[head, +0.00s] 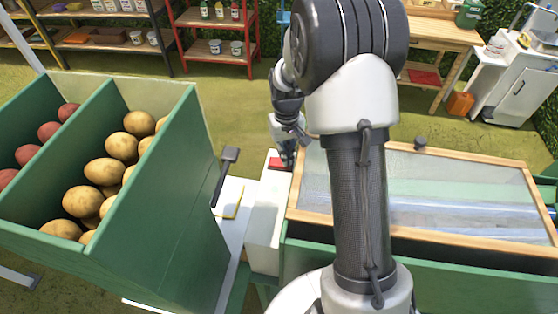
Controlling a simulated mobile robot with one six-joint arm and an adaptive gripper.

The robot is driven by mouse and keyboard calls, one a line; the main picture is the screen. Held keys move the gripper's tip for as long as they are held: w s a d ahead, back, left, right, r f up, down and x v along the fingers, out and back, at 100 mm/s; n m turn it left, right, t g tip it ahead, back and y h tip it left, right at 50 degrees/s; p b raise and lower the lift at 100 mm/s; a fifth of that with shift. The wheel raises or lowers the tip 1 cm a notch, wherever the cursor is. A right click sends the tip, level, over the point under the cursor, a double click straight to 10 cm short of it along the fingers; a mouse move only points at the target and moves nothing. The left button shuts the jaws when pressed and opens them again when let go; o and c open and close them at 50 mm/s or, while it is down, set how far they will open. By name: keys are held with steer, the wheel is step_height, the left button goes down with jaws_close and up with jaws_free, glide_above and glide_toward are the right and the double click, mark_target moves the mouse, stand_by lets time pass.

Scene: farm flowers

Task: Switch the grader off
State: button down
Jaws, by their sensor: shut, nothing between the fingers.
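The potato grader's green hopper (165,225) stands at the left, split by a divider, with brown potatoes (110,170) on one side and red ones (45,131) on the other. To its right is a white box (266,215) with a red part (279,164) on its far top end, perhaps a switch. My gripper (288,160) points down, shut and empty, right beside the red part. I cannot tell whether they touch. A dark paddle-ended lever (224,176) stands between hopper and box. My arm hides part of the area to the right.
A wood-framed clear lid (450,190) over a green box lies close to the right of my gripper. A yellow piece (233,203) lies on a white surface by the lever. Shelves (215,45) and a workbench (435,35) stand behind, beyond open grassy floor (215,100).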

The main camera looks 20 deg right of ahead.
steer(key=shift+f+b, duration=0.3)
steer(key=shift+f, duration=0.2)
steer(key=shift+r, duration=0.1)
steer(key=shift+r+p, duration=2.6)
steer(key=shift+r, duration=0.8)
